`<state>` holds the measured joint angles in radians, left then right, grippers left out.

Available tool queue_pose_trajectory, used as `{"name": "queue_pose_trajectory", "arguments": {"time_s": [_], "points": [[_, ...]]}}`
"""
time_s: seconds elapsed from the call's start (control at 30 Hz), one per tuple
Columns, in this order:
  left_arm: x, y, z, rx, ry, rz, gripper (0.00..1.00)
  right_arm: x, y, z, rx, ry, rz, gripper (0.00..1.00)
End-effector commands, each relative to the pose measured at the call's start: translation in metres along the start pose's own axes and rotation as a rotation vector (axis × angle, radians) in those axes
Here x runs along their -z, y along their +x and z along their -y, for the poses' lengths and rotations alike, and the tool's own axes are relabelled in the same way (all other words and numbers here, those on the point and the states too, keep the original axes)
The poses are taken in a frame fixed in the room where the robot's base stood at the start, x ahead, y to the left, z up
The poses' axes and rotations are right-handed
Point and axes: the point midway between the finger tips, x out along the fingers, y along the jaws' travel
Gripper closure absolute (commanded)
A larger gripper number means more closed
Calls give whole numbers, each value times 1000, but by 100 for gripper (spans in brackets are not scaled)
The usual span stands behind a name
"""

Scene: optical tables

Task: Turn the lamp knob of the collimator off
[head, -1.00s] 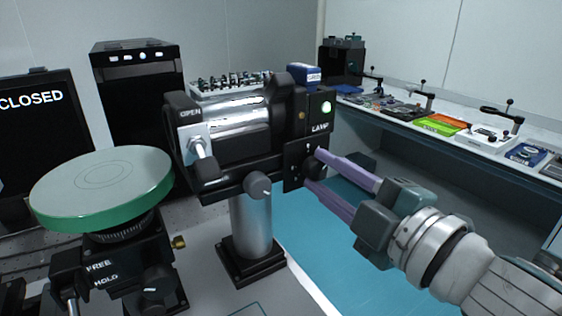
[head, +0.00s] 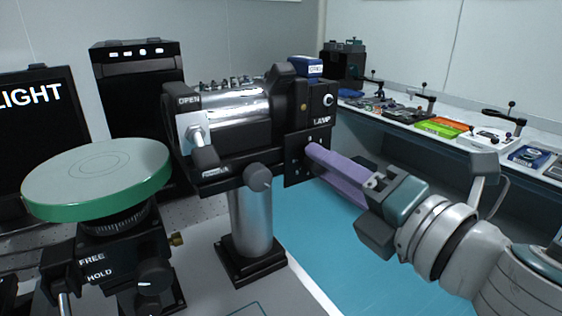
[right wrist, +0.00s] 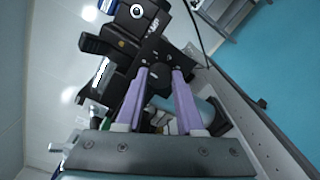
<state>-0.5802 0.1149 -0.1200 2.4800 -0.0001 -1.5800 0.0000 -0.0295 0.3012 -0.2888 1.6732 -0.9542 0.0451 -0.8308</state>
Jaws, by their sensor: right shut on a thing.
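The collimator (head: 236,120) is a silver barrel in a black housing on a thick silver post. Its side panel (head: 318,128) reads LAMP, and the round indicator light (head: 327,100) above the word is unlit and whitish. My right gripper (head: 312,156) has its purple fingers at the panel below the LAMP label. In the right wrist view its fingers (right wrist: 160,72) stand on both sides of the dark lamp knob (right wrist: 160,80), shut on it. My left gripper is not in view.
A screen at left (head: 32,130) reads LIGHT. A side bench (head: 400,118) carries several small items at back right. The blue mat (head: 320,235) is clear.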

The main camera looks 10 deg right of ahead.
Motion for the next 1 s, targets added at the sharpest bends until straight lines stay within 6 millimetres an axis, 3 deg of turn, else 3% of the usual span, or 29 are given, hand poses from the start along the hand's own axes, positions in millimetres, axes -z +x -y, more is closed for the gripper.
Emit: {"name": "queue_pose_trajectory", "arguments": {"time_s": [0.3,0.77,0.8,1.0], "points": [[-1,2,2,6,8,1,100,1,0,-2,-4,-98,-2,100],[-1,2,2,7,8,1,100,1,0,-1,-4,-113,-2,100],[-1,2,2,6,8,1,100,1,0,-1,-4,-113,-2,62],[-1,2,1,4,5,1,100,0,0,-1,-2,-112,-1,40]]}}
